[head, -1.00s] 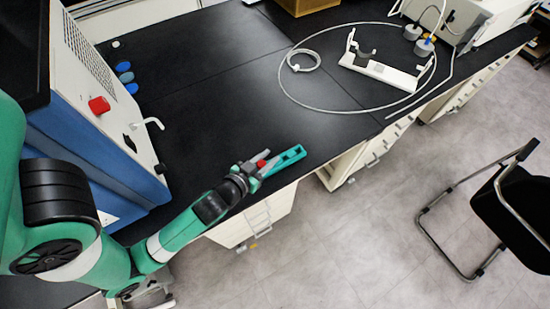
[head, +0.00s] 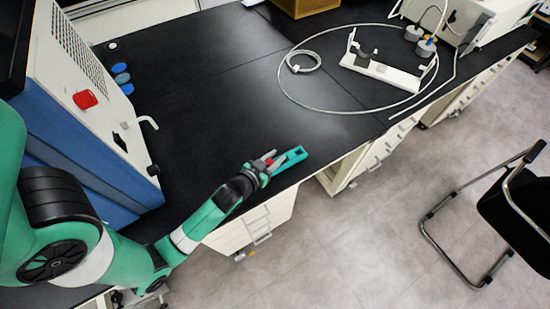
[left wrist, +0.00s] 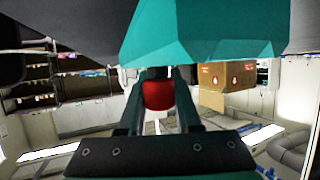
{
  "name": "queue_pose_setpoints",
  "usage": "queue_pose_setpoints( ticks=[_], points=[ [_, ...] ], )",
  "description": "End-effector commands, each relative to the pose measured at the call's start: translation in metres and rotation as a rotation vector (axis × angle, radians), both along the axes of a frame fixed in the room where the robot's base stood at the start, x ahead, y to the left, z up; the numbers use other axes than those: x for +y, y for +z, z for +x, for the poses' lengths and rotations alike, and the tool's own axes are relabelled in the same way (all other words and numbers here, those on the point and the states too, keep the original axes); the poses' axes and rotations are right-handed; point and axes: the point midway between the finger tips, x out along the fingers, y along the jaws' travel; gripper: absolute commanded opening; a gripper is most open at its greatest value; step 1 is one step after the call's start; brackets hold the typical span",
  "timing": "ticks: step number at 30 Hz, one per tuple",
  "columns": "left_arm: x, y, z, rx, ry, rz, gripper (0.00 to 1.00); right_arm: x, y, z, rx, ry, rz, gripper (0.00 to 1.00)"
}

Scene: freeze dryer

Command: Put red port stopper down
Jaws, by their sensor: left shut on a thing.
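My left gripper (head: 275,162) is over the front edge of the black bench, in the lower middle of the head view. It is shut on a small red stopper (head: 268,159), which shows between the fingers. In the left wrist view the red stopper (left wrist: 159,95) sits between the two dark fingers. Part of the stopper is hidden by the fingers. I cannot tell whether it touches the bench top. My right gripper is not in view.
The black bench top (head: 215,105) is clear around the gripper. A white and blue machine (head: 85,110) with a red knob (head: 85,99) stands at left. Blue caps (head: 122,78) lie beside it. A tubing loop and a white holder (head: 385,70) lie at the back right. A chair (head: 510,205) stands at right.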

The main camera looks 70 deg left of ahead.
Motion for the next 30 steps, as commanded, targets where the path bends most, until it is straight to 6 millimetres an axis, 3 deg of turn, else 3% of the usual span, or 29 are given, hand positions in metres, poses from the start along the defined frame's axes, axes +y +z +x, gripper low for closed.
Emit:
queue_pose_setpoints(
  ticks=[2, 3, 8, 20, 30],
  points=[
    [0.0, -0.003, 0.0, 0.0, 0.0, 0.0, 0.0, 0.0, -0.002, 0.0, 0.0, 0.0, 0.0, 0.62],
    [0.0, -0.003, 0.0, 0.0, 0.0, 0.0, 0.34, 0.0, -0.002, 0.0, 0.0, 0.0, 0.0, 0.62],
    [0.0, -0.002, 0.0, 0.001, 0.0, -0.001, 0.62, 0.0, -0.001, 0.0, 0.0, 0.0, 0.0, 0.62],
    [-0.004, 0.004, -0.006, 0.002, 0.0, -0.001, 0.62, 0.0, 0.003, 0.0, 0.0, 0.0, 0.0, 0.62],
    [-0.043, 0.032, -0.067, 0.004, -0.003, 0.0, 0.62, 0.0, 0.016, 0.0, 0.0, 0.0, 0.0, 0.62]
  ],
)
